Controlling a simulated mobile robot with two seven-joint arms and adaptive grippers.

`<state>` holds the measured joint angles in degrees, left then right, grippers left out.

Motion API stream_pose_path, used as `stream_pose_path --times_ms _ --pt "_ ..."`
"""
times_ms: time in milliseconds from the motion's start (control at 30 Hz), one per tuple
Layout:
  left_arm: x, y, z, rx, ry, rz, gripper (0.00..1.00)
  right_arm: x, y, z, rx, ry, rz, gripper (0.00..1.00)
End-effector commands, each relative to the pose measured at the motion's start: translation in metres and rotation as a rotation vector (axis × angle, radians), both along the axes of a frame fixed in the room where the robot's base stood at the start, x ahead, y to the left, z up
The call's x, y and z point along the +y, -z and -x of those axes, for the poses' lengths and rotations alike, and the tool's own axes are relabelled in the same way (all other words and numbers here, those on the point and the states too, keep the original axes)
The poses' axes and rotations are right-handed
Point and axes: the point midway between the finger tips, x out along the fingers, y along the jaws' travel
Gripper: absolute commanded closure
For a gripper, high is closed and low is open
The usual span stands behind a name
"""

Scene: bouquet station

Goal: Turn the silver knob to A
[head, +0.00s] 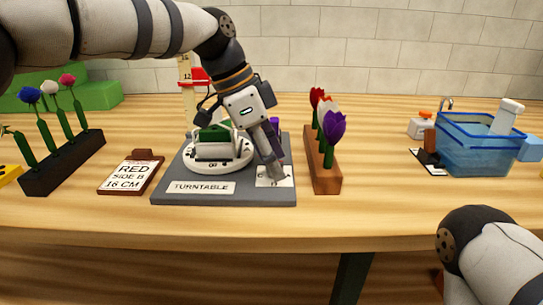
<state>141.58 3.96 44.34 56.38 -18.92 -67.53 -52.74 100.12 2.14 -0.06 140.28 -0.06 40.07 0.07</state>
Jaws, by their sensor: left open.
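My left gripper (271,158) points down over the front right corner of the grey turntable base (240,192). Its fingers are open and come down at a small white dial plate (287,181) with letters, of which C seems readable. The silver knob cannot be told apart from the grey fingertips there, so its pointer and any contact are hidden or unclear. A white round turntable (215,166) with numbers on its rim carries a white and green block-like holder (213,148). My right arm shows at the lower right, but its gripper is out of the picture.
A brown rack (323,180) with red, white and purple flowers stands close right of the base. A card reading RED, SIDE B, 16 CM (130,176) lies left. A dark flower rack (62,165) stands farther left. A blue water tub (475,155) is at right.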

Motion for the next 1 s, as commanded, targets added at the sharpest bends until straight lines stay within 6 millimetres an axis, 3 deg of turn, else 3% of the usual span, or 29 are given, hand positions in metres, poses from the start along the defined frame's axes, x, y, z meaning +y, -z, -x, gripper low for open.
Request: stream_pose_path --times_ms 167,400,533,700,1000 --pt "0.007 -0.018 -0.001 -0.004 -0.003 0.001 0.54 0.0 0.0 0.0 0.0 0.0 0.0 1.0" --pt "0.032 -0.078 0.002 -0.004 -0.003 0.0 0.54 0.0 0.0 0.0 -0.001 0.0 0.0 1.0" --pt "0.041 -0.1 0.003 -0.002 -0.001 0.001 0.54 0.0 0.0 0.0 -0.001 0.0 0.0 1.0" --pt "0.046 -0.111 0.004 0.0 0.001 0.0 0.54 0.0 0.0 0.0 0.0 0.0 0.0 1.0" --pt "0.046 -0.111 0.004 0.0 0.001 0.0 0.54 0.0 0.0 0.0 0.0 0.0 0.0 1.0"
